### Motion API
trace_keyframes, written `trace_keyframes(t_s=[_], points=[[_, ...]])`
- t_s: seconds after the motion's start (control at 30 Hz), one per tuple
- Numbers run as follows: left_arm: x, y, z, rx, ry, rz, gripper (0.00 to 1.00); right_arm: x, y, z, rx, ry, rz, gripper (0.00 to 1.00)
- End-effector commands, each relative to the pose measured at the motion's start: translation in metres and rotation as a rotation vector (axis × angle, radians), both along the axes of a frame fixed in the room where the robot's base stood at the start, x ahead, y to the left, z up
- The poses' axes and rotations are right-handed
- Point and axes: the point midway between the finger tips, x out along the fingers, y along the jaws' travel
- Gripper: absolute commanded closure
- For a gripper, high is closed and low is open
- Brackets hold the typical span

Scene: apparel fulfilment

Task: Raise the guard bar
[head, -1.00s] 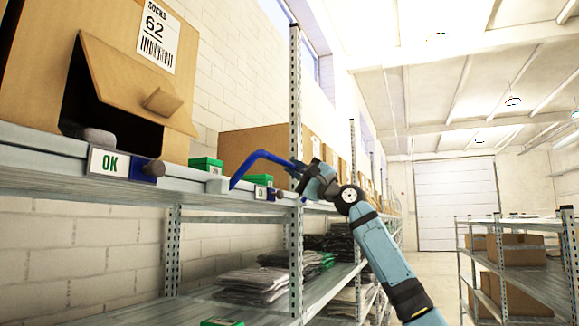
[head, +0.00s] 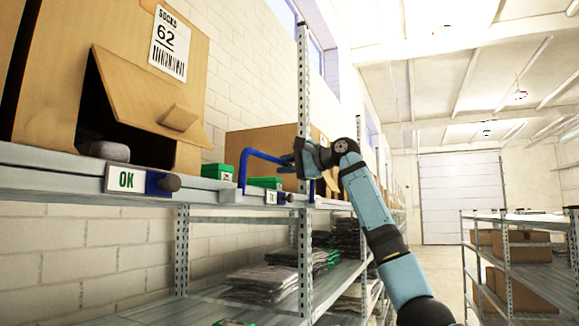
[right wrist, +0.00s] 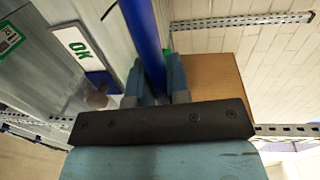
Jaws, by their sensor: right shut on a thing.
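The blue guard bar (head: 268,156) is a bent tube at the shelf's front edge, in the middle of the head view. One leg stands nearly upright from the edge, and its top runs right to my right gripper (head: 297,160). The right gripper is shut on the bar. In the right wrist view, the blue bar (right wrist: 142,40) passes between the two fingers of the right gripper (right wrist: 157,85). My left gripper is in neither view.
An open cardboard box (head: 120,60) labelled SOCKS 62 stands on the upper shelf at left. An OK sign (head: 126,179) and a dark knob (head: 169,183) sit on the shelf edge. Small green boxes (head: 217,171) lie near the bar. A metal post (head: 304,90) rises close to the gripper.

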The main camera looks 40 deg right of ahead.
Motion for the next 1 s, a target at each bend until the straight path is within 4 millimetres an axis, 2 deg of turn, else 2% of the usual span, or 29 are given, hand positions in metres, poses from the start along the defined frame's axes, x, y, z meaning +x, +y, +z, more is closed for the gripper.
trace_keyframes(t_s=[0.63,0.67,0.73,0.77,1.0], points=[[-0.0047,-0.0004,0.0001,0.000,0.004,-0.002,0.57,0.0048,0.0024,-0.0019,-0.019,0.043,0.001,1.00],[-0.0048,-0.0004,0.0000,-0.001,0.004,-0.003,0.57,0.0048,0.0024,-0.0019,-0.019,0.043,0.001,0.77],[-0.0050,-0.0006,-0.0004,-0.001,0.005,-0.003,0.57,0.0048,0.0023,-0.0018,-0.019,0.043,0.001,0.61],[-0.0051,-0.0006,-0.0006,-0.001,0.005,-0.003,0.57,0.0047,0.0023,-0.0016,-0.018,0.043,0.001,0.58],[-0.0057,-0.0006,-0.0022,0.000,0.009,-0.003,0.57,0.0042,0.0019,-0.0010,-0.017,0.042,0.000,0.58]])
